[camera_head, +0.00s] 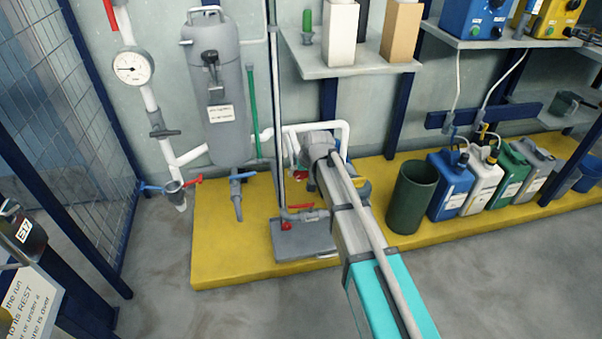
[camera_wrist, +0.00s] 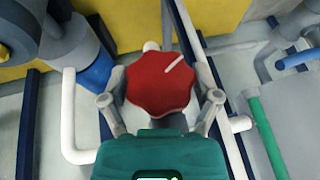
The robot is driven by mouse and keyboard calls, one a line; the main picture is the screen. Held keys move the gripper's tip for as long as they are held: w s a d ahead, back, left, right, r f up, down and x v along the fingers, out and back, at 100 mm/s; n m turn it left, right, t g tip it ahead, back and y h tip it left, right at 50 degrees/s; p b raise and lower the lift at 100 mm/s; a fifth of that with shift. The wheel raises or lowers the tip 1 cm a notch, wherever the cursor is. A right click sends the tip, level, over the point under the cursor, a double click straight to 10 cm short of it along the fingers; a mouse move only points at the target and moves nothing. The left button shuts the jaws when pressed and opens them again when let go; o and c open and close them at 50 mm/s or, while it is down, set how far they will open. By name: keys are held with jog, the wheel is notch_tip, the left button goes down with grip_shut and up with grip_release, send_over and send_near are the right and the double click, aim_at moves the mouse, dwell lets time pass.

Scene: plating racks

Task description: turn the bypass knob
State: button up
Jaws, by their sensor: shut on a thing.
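The bypass knob (camera_wrist: 158,88) is a red, scalloped knob in the middle of the wrist view. A white line on its face slants towards the upper right. My gripper (camera_wrist: 163,103) has one finger on the knob's left side and one on its right side, and is shut on it. The fingers' contact points are partly hidden by the knob's edge. In the head view my arm reaches to white pipework (camera_head: 345,132) behind the yellow platform's middle, and it hides the gripper and the grasp.
A grey filter vessel (camera_head: 213,120) and a pressure gauge (camera_head: 131,68) are left of the arm. A dark green bin (camera_head: 411,200) and several jerrycans, the nearest blue (camera_head: 447,188), stand on the yellow platform (camera_head: 230,262) to the right. A shelf (camera_head: 350,66) hangs above. Grey floor is clear in front.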

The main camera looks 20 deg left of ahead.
jog(key=shift+t+h, duration=0.3)
jog(key=shift+h, duration=0.1)
jog(key=o, duration=1)
jog(key=shift+c, duration=0.2)
jog(key=shift+f+y, duration=0.1)
jog(key=shift+y, duration=0.3)
jog(key=shift+g, duration=0.4)
jog(key=p+v, duration=1.2)
jog(key=v, duration=0.1)
jog(key=s+d+f+m+h, duration=0.1)
jog(key=s+d, duration=0.1)
jog(key=d, duration=1.1)
jog(key=s+d+f+m+g+h+b, duration=0.1)
jog(key=s+d+m, duration=0.1)
jog(key=d, duration=1.1)
jog(key=shift+s+h, duration=0.3)
jog(key=shift+s, duration=0.5)
